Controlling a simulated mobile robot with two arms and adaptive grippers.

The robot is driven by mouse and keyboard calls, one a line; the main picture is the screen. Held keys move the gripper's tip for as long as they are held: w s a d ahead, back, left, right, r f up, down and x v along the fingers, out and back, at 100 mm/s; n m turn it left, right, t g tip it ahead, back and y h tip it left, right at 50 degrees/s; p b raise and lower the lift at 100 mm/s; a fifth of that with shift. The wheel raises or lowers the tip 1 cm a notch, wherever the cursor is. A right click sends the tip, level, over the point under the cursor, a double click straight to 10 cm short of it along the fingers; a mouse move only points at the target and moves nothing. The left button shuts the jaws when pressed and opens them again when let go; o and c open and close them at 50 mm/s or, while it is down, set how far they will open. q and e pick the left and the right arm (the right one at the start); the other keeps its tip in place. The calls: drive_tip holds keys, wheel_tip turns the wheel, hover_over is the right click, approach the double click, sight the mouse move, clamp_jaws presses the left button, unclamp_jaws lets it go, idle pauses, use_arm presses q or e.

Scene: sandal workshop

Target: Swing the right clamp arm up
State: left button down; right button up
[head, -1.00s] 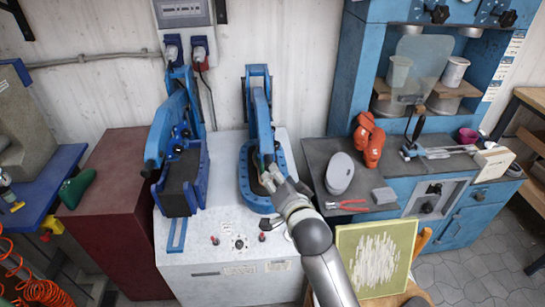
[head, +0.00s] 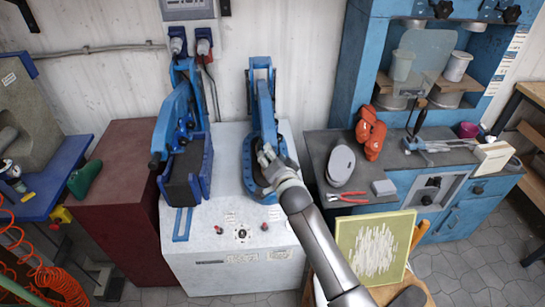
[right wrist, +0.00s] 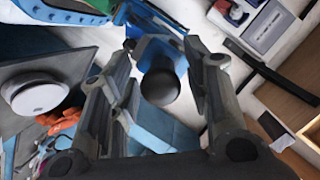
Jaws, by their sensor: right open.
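The right clamp arm (head: 265,108) is a blue lever on the right-hand station of the white machine, reaching down and forward over its blue oval frame (head: 247,170). My right gripper (head: 265,155) is at the lower front end of this arm and hides that end in the head view. In the right wrist view, a round black knob (right wrist: 160,85) on a blue part sits between the spread fingers of my right gripper (right wrist: 160,65). I cannot tell if a finger touches it. The left clamp arm (head: 172,120) stands over a dark pad. My left gripper is not in view.
The white machine top (head: 225,220) has small red and black knobs at its front. To the right, a dark worktop holds an orange shoe form (head: 370,132), red pliers (head: 341,197) and a grey block (head: 384,188). A green-framed panel (head: 407,222) stands in front.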

drive_tip(key=shift+c, duration=0.2)
clamp_jaws()
drive_tip(key=shift+r, duration=0.1)
